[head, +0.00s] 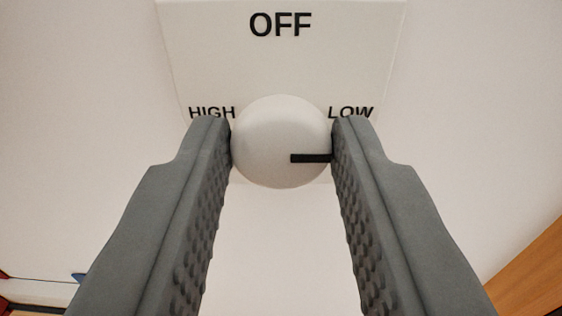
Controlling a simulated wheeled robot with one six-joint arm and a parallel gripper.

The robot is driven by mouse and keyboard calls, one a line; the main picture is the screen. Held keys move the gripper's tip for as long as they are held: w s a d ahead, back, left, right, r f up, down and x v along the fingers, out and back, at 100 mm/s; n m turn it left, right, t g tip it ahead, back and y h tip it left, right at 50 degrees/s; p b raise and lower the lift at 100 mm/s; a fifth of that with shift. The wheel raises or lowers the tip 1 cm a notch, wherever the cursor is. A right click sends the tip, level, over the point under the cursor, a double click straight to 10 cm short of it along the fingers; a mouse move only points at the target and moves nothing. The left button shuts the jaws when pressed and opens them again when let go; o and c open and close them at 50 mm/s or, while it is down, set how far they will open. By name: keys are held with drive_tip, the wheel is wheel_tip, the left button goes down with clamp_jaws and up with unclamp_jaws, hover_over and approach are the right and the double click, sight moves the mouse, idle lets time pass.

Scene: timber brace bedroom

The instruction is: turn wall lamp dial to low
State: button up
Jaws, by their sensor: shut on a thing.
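The wall lamp dial (275,130) is a round white knob with a black pointer line (309,158). The pointer lies level and points right, a little below the word LOW (350,112). The dial sits on a pale plate (215,50) with OFF at the top, HIGH at left and LOW at right. My gripper (281,150) is shut on the dial, one grey finger touching each side. The right fingertip covers the outer end of the pointer's side of the dial.
The wall around the plate is plain and white. An orange-brown wooden surface (530,275) shows at the lower right. Small red and blue items (78,277) show at the lower left edge, too cropped to identify.

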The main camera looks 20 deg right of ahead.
drive_tip(key=shift+f, duration=0.2)
drive_tip(key=o, duration=0.9)
drive_tip(key=shift+r, duration=0.1)
drive_tip(key=shift+o, duration=0.2)
drive_tip(key=v, duration=1.7)
drive_tip(key=shift+s, duration=0.2)
